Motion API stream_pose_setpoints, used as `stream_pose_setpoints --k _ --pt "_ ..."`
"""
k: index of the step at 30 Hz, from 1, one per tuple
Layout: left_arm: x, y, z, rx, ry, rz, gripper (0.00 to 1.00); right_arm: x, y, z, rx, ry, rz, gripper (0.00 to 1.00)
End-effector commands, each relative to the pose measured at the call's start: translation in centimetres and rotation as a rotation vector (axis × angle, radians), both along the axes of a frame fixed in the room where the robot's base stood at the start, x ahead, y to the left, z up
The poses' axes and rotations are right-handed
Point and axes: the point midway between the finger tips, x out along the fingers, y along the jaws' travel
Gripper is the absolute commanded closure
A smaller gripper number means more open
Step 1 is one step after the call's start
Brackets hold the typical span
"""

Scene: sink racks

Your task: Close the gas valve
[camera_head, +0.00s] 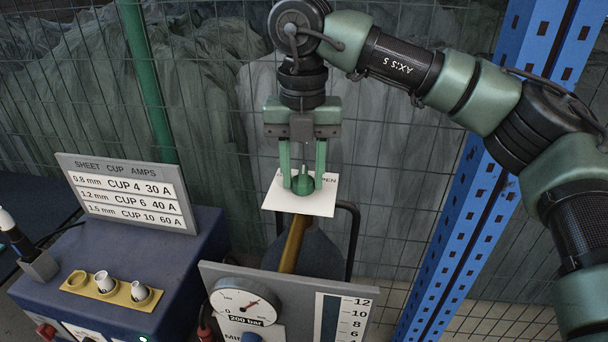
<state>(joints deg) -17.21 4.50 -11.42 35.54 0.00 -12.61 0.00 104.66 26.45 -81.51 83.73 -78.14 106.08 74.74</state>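The gas valve is a green knob (302,185) with a raised grip on top. It sits above a white label card (283,203) at the top of a brass-coloured neck (292,245) on a dark cylinder (318,258). The card's lettering is mostly covered. My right gripper (303,180) points down from above, its two green fingers on either side of the knob. The fingers are apart with the knob between them. I cannot tell whether they press on it. My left gripper is not in view.
In front of the cylinder stands a grey panel (350,300) with a round gauge (247,301) and a scale. At left, a blue welding machine (190,245) carries a sign (128,192) and a yellow holder with cups (107,288). A blue rack post (450,240) and wire fence are close by.

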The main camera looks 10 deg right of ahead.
Motion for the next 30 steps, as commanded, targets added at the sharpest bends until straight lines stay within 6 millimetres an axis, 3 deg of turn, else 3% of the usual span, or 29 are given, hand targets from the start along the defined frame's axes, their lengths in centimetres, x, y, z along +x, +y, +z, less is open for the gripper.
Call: stream_pose_setpoints --k 7,19,20,30 --pt "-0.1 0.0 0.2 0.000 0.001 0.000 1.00 0.0 0.0 0.0 0.000 0.001 0.073 1.00" --pt "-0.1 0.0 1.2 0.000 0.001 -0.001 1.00 0.0 0.0 0.0 -0.001 0.001 0.629 1.00" --pt "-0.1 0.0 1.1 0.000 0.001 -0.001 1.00 0.0 0.0 0.0 -0.001 0.000 0.623 0.60" --pt "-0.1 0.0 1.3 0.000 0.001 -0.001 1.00 0.0 0.0 0.3 0.000 0.000 0.617 0.60"
